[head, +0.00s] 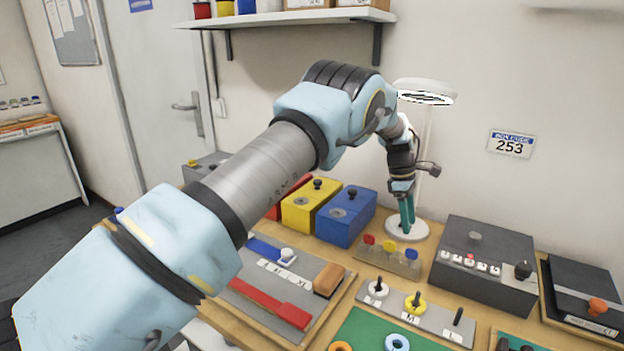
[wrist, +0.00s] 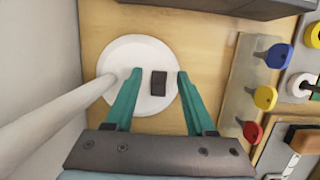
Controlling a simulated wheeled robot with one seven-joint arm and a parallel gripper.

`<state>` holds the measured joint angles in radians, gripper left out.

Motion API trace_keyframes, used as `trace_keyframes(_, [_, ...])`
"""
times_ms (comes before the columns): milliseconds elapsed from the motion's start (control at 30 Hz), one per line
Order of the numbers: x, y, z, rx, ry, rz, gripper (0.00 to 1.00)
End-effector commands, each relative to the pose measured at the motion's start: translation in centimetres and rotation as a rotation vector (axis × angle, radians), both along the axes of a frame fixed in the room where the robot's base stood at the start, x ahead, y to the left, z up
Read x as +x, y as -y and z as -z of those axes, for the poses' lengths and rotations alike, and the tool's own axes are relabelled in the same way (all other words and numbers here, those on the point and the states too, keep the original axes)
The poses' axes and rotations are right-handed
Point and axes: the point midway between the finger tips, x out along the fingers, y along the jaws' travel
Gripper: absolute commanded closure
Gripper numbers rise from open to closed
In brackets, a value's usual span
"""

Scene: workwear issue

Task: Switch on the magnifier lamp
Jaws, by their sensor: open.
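The magnifier lamp stands at the back of the table against the wall. Its white round head (head: 426,92) is at the top of a white post (head: 425,150), and its round white base (head: 408,231) rests on the table. In the wrist view the base (wrist: 118,62) carries a small dark switch (wrist: 158,83), and the post (wrist: 50,122) rises at the left. My gripper (head: 407,228) points down over the base, with its teal fingers apart. Whether the fingers touch the base is unclear.
A blue box (head: 346,216) and a yellow box (head: 309,206) stand left of the lamp. A rack with coloured tags (head: 388,262) lies in front of the base. A dark grey control box (head: 484,262) stands to the right. The wall is close behind.

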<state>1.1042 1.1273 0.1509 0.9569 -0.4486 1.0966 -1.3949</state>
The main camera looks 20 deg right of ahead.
Motion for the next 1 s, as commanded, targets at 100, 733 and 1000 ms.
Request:
trace_keyframes(100, [0.8, -0.4, 0.2, -0.086, -0.129, -0.008, 0.45])
trace_keyframes(733, [5.0, -3.7, -10.3, -0.077, -0.098, -0.001, 0.45])
trace_keyframes(1000, [8.3, -7.7, -10.8, -0.091, -0.047, 0.014, 0.45])
